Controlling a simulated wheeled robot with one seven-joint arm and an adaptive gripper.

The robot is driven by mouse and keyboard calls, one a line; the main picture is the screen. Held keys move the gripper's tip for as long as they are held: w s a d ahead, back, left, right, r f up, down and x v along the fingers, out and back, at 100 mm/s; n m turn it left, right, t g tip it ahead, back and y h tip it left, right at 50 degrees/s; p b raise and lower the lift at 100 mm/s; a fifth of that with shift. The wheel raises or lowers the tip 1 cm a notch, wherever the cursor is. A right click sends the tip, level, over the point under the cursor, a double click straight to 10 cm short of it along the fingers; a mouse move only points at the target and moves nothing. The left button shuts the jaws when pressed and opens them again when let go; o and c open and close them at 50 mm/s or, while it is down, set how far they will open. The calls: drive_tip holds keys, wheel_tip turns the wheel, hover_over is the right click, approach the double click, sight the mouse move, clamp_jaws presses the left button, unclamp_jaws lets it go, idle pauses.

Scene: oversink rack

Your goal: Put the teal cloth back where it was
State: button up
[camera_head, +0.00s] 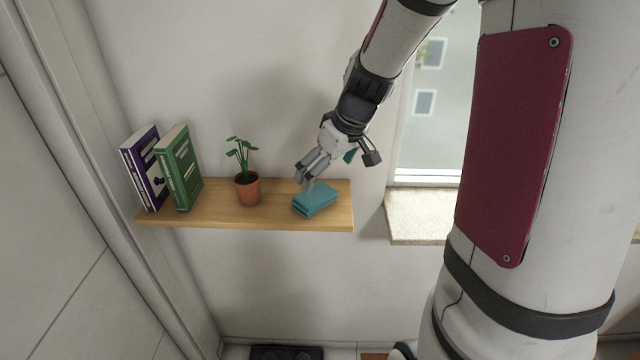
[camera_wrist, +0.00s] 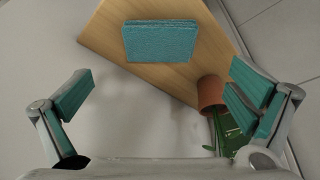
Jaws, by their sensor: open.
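The folded teal cloth (camera_head: 316,201) lies on the right part of a wooden wall shelf (camera_head: 221,213), close to its right end. In the wrist view the cloth (camera_wrist: 161,41) lies flat on the shelf (camera_wrist: 108,47), ahead of my fingers. My gripper (camera_head: 308,183) is just above and behind the cloth in the head view. In the wrist view my gripper (camera_wrist: 160,105) has its fingers wide apart, with teal pads and nothing between them. The cloth is apart from both fingers there.
A potted plant (camera_head: 248,190) stands mid-shelf, left of the cloth; its pot (camera_wrist: 210,92) is near one finger in the wrist view. A purple book (camera_head: 146,170) and a green book (camera_head: 180,170) stand at the left end. A window sill (camera_head: 420,220) is to the right.

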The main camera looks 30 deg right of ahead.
drive_tip(key=s+a+r, duration=0.9)
drive_tip(key=r, duration=0.1)
drive_tip(key=s+a+r+m, duration=0.1)
drive_tip(key=s+a, duration=0.1)
drive_tip(key=s, duration=0.3)
drive_tip(key=s+a+r+m+t, duration=0.1)
drive_tip(key=s+a, duration=0.2)
drive_tip(key=s, duration=0.3)
drive_tip(key=shift+s+r+h, duration=0.2)
drive_tip(key=shift+r+h, duration=0.1)
drive_tip(key=shift+h, duration=0.1)
